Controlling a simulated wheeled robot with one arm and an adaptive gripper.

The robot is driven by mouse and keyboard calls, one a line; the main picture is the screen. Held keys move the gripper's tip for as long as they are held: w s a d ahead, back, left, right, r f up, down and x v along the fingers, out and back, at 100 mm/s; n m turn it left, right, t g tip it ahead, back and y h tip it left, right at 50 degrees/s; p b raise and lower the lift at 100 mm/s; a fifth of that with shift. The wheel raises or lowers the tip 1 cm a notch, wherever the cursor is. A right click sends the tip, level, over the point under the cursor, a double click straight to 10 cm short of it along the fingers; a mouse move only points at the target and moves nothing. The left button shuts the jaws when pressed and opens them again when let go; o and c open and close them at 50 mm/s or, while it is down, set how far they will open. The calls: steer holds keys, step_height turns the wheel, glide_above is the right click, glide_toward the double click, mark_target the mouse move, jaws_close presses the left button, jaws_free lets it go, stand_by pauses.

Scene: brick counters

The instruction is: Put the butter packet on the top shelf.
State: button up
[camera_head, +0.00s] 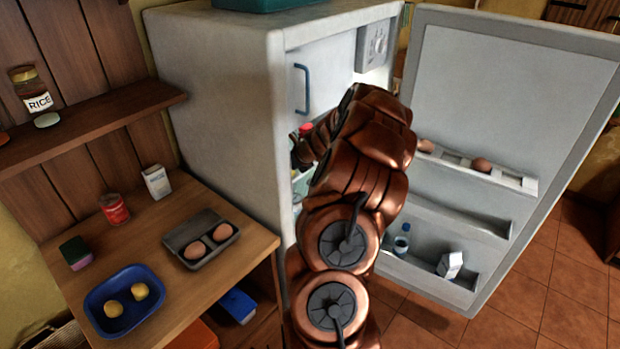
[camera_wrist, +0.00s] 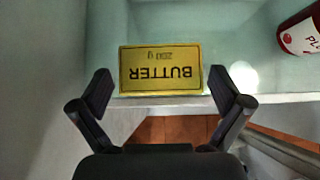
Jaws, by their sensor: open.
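The butter packet (camera_wrist: 160,72) is a yellow block with dark lettering, upside down in the wrist view. It lies on a pale glass shelf (camera_wrist: 245,45) inside the fridge, close to the shelf's front edge. My gripper (camera_wrist: 162,88) is open. Its two black fingers stand on either side of the packet, with a gap at each side. In the head view my copper arm reaches into the open fridge (camera_head: 215,100) and hides the packet and most of the interior. Which shelf level this is cannot be told.
A wooden counter at left holds a blue tray (camera_head: 92,302) and an egg box (camera_head: 178,238).

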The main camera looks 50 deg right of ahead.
steer(key=s+r+b, duration=0.2)
steer(key=s+b, duration=0.1)
steer(key=s, duration=1.1)
steer(key=shift+a+b, duration=0.15)
steer(key=shift+b, duration=0.15)
